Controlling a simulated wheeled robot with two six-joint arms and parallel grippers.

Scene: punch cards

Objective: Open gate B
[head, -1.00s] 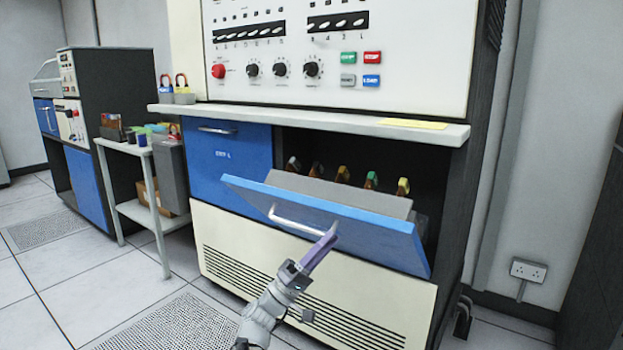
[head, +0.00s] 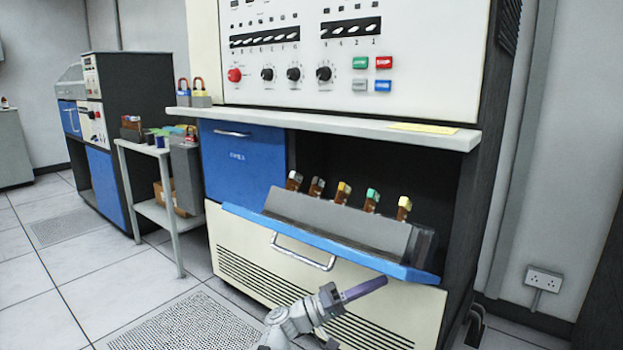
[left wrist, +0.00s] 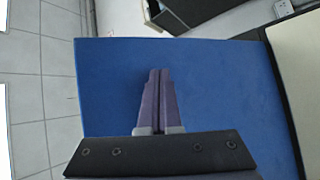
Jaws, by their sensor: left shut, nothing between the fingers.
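The blue drop-down panel (head: 330,246) on the front of the big console, which seems to be gate B, is tilted far outward and down. No letter is readable on it. Its silver handle (head: 303,253) hangs on its outer face. My left gripper (head: 385,281), purple-fingered, is shut and empty. In the head view it shows in front of the panel's lower right part, to the right of the handle. In the left wrist view the shut fingertips (left wrist: 158,72) lie over the blue panel face (left wrist: 220,85); contact cannot be told. My right gripper is not in view.
Behind the panel, a grey box (head: 335,222) with several coloured-tab pieces stands in the dark opening. A closed blue door (head: 238,158) is to its left. The pale shelf (head: 330,125) juts out above. A small side table (head: 150,150) stands left. Floor in front is clear.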

